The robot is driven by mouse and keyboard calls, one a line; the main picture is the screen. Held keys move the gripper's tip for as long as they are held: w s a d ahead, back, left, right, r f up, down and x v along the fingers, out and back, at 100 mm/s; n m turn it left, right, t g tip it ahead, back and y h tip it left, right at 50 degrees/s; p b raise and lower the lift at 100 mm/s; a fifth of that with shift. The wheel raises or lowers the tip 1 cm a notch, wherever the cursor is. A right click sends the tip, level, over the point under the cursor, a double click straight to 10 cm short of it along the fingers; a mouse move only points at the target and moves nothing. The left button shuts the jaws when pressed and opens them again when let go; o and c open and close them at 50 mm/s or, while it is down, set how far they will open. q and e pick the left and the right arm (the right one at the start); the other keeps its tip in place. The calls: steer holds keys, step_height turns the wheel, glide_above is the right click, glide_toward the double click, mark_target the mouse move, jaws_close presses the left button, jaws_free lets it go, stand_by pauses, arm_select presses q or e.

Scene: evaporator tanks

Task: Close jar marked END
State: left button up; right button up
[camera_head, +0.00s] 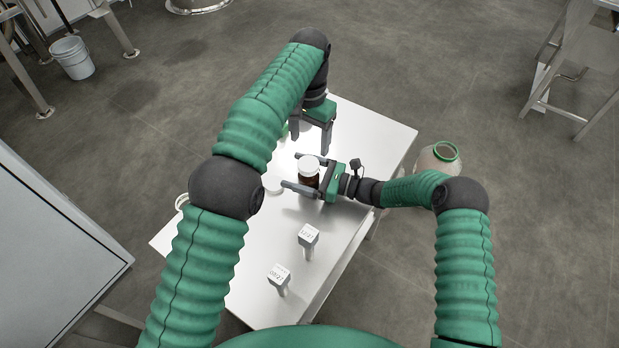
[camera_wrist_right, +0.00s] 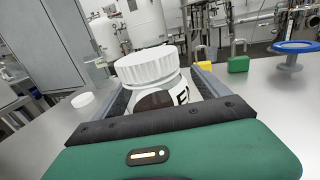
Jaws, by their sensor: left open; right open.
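The jar (camera_head: 309,181) stands upright on the white table, dark brown with a white top. In the right wrist view the jar (camera_wrist_right: 172,98) has a label with a letter "E" partly visible; the rest is hidden. A white ribbed cap (camera_wrist_right: 148,67) sits on its mouth; I cannot tell whether it is tight. My right gripper (camera_head: 290,171) is open, with one finger on each side of the jar; contact is unclear. My left gripper (camera_head: 311,145) is open and empty, pointing down above the table, behind the jar.
A flat white disc (camera_head: 272,185) lies left of the jar. The wrist view shows a green padlock-shaped item (camera_wrist_right: 238,64) and a blue wheel (camera_wrist_right: 296,47) behind the jar. The table's near middle is mostly clear.

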arm_select(q)
steer(key=shift+a, duration=0.1)
arm_select(e)
steer(key=shift+a, duration=0.1)
steer(key=shift+c, duration=1)
arm_select(q)
steer(key=shift+a, duration=0.1)
arm_select(e)
steer(key=c, duration=0.5)
jaws_close()
arm_select(q)
steer(key=n, duration=0.3)
steer(key=shift+f, duration=0.15)
steer(key=shift+n, duration=1.2)
steer(key=n, duration=0.3)
steer(key=shift+d+n, duration=0.2)
steer(key=shift+n, duration=0.2)
